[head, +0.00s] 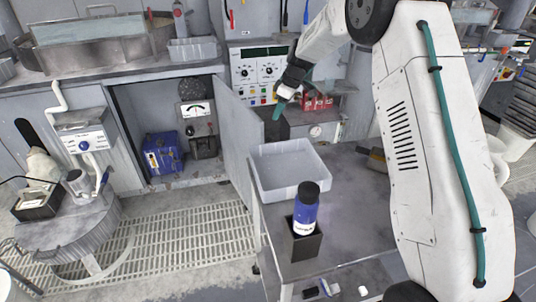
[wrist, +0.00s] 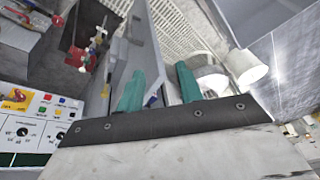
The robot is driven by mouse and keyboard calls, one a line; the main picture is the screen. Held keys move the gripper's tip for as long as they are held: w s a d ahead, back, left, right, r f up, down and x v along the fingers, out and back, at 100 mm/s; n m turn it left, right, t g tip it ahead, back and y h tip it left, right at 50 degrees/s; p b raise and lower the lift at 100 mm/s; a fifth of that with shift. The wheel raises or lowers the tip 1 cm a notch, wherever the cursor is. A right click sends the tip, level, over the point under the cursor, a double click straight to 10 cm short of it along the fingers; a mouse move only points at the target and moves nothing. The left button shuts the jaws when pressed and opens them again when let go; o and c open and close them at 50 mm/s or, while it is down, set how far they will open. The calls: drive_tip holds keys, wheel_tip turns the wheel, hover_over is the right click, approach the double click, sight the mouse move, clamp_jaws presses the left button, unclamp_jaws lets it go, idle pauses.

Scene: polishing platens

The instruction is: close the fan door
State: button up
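The fan door (head: 238,140) is a grey panel standing open at the right side of the cabinet opening, swung out toward the floor grating. Inside the cabinet is a dark round fan-like part (head: 192,88). My gripper (head: 280,107) is to the right of the door's upper part, with its teal fingers pointing down. In the wrist view, the two fingers of my gripper (wrist: 160,88) are apart. A grey panel (wrist: 168,50), which looks like the door, shows beyond and between them. I cannot tell whether they touch it.
A blue box (head: 163,152) lies in the cabinet. A bench (head: 345,215) close to the door's right holds a grey tray (head: 285,170) and a blue bottle (head: 306,207) in a black holder. A control panel (head: 262,72) is behind my gripper. The grating (head: 180,240) before the cabinet is clear.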

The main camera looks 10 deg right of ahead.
drive_tip(key=w+f+n, duration=0.1)
drive_tip(key=w+f, duration=0.2)
drive_tip(key=f, duration=0.5)
drive_tip(key=w+a+f+n, duration=0.1)
drive_tip(key=w+f, duration=0.2)
drive_tip(key=f, duration=0.6)
drive_tip(key=w+a+f+n, duration=0.1)
drive_tip(key=w+f, duration=0.2)
drive_tip(key=f, duration=0.6)
drive_tip(key=shift+w+f+y, duration=0.25)
drive_tip(key=shift+y, duration=0.15)
clamp_jaws()
